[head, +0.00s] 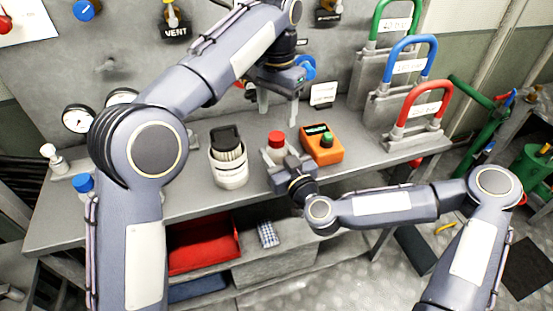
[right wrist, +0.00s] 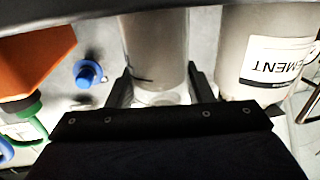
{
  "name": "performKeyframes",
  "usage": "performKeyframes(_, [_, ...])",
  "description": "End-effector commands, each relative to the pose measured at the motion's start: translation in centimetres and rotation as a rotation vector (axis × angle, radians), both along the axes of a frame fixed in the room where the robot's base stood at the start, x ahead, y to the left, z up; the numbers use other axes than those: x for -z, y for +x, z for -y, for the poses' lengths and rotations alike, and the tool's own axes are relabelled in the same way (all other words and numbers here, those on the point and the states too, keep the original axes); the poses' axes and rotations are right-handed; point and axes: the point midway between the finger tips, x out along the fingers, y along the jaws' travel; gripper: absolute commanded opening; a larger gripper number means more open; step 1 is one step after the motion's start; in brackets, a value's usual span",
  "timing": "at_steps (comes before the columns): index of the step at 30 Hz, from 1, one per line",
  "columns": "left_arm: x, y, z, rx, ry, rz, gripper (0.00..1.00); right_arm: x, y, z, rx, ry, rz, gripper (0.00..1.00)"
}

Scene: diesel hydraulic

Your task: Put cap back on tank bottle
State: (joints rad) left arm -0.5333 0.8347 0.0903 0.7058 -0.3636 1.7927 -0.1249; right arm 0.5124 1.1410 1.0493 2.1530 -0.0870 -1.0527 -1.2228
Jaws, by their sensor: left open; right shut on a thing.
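A pale bottle (head: 275,154) with a red cap (head: 276,138) on its top stands upright near the front of the grey workbench. Whether the cap is fully seated cannot be told. My right gripper (head: 282,166) is shut on the bottle's body from the front. In the right wrist view the fingers (right wrist: 160,82) are on both sides of the pale bottle body (right wrist: 155,45); the cap is out of that view. My left gripper (head: 279,104) is open and empty, fingers pointing down, above and behind the red cap.
A white container (head: 229,174) with a black-topped insert stands left of the bottle. An orange device (head: 321,146) is close on the right. Padlock-shaped stands in green, blue and red (head: 415,103) fill the bench's right end. A blue-capped bottle (head: 83,184) stands far left.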

Motion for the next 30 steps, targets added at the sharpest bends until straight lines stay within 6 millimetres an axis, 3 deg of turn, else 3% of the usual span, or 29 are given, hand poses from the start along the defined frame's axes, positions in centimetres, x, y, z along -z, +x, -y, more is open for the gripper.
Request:
performKeyframes(11, [-0.8,0.0,0.0,0.001,0.001,-0.001,0.6,0.0,0.0,0.0,0.0,0.0,0.0,0.0])
performKeyframes(12, [-0.8,0.0,0.0,0.0,0.001,-0.001,0.6,0.0,0.0,0.0,0.0,0.0,0.0,0.5])
performKeyframes(17, [-0.8,0.0,0.0,0.0,0.001,-0.001,0.6,0.0,0.0,0.0,0.0,0.0,0.0,0.71])
performKeyframes(26, [-0.8,0.0,0.0,0.0,0.001,-0.001,0.6,0.0,-0.1,0.1,0.0,-0.001,0.0,0.73])
performKeyframes(30, [-0.5,0.0,0.0,0.0,0.001,-0.001,0.6,0.0,-1.3,0.7,0.0,-0.003,0.003,0.73])
